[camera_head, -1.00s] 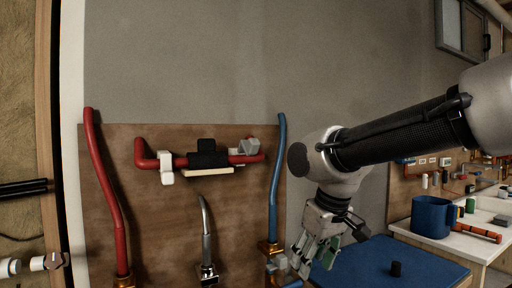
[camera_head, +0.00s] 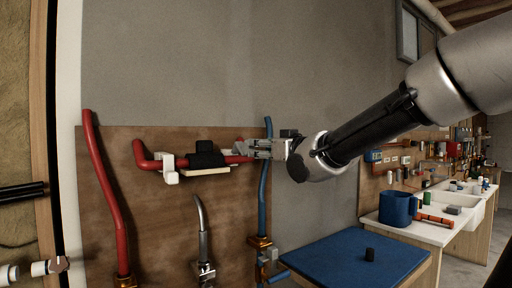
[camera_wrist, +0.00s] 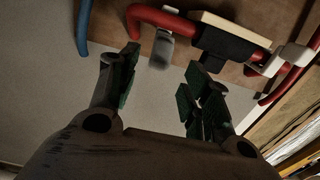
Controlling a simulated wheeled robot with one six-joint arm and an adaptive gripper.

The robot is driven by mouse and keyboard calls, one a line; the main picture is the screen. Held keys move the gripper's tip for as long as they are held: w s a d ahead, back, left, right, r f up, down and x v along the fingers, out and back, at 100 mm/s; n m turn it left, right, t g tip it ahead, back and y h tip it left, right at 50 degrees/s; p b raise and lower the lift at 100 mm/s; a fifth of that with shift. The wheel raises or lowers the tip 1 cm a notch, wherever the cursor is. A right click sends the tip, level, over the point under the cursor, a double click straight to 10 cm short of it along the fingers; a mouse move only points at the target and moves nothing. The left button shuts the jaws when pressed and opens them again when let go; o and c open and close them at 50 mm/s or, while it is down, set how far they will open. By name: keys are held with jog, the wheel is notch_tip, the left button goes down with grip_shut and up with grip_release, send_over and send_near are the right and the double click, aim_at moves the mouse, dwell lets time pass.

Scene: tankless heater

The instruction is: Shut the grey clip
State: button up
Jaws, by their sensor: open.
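The grey clip (camera_head: 239,146) is at the right end of the horizontal red pipe (camera_head: 145,161) in the head view, partly hidden by my gripper. In the wrist view the grey clip (camera_wrist: 162,48) hangs from the red pipe, seen in the gap between my fingertips and a little beyond them. My gripper (camera_head: 256,149) points left at the clip from the right side. Its fingers stand apart and empty in the wrist view (camera_wrist: 163,72). I cannot tell whether any finger touches the clip.
A black block (camera_head: 206,156) with a pale strip and a white clip (camera_head: 168,168) sit on the same pipe. A blue pipe (camera_head: 264,205) runs upright just below my gripper.

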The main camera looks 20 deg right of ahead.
aim_at(245, 144)
jog(key=x, duration=0.7)
jog(key=shift+w+a+r, duration=0.1)
jog(key=shift+w+r, duration=0.1)
jog(key=shift+w, duration=0.2)
grip_shut()
